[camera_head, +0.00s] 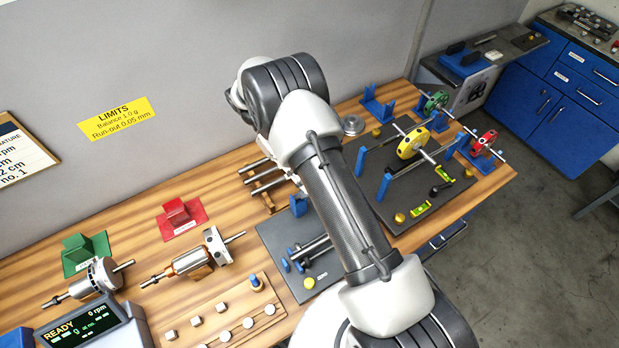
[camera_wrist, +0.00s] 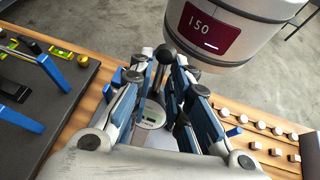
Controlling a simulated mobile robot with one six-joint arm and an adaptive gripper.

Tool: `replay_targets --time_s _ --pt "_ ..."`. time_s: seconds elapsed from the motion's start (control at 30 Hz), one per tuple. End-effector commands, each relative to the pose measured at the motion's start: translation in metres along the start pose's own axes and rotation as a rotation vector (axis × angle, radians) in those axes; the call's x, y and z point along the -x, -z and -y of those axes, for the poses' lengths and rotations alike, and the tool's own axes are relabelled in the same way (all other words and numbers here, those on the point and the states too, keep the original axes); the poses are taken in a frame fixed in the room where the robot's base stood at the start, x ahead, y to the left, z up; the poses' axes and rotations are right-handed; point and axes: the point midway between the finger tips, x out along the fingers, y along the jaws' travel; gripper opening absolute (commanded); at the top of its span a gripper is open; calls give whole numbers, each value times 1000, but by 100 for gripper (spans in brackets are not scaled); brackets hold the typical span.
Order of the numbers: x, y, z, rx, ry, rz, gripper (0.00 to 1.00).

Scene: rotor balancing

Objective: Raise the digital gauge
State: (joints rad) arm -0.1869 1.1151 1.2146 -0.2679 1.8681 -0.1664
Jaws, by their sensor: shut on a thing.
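The digital gauge (camera_wrist: 152,115) shows in the wrist view as a small pale round body with a little display, partly hidden between my fingers. A black ball-headed lever (camera_wrist: 167,54) rises close to it, with its dark stem running down between the fingers. My gripper (camera_wrist: 168,87) is shut around this stem, just below the ball. How the lever joins the gauge is hidden. In the head view my arm covers the gripper and the gauge. Part of a dark base plate (camera_head: 278,237) with blue supports and metal bars shows left of the arm.
On the wooden bench (camera_head: 130,226), rotors stand left of my arm, with several small weights (camera_head: 222,308) and a READY display (camera_head: 75,326) at the front. A second dark plate (camera_head: 392,207) with a yellow rotor (camera_head: 412,143) lies right of the arm.

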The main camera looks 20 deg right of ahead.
Motion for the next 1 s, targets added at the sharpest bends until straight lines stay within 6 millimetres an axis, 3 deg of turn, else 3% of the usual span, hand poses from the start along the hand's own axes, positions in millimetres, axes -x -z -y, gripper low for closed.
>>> replay_targets --time_s 0.2,0.23,0.4,0.77,1.0 --pt "-1 0 0 1 0 0 0" --pt "-1 0 0 0 0 0 18" --pt "-1 0 0 0 0 0 28" --pt "2 -5 0 -1 0 -2 28" --pt "22 -41 -2 -2 -1 -4 28"
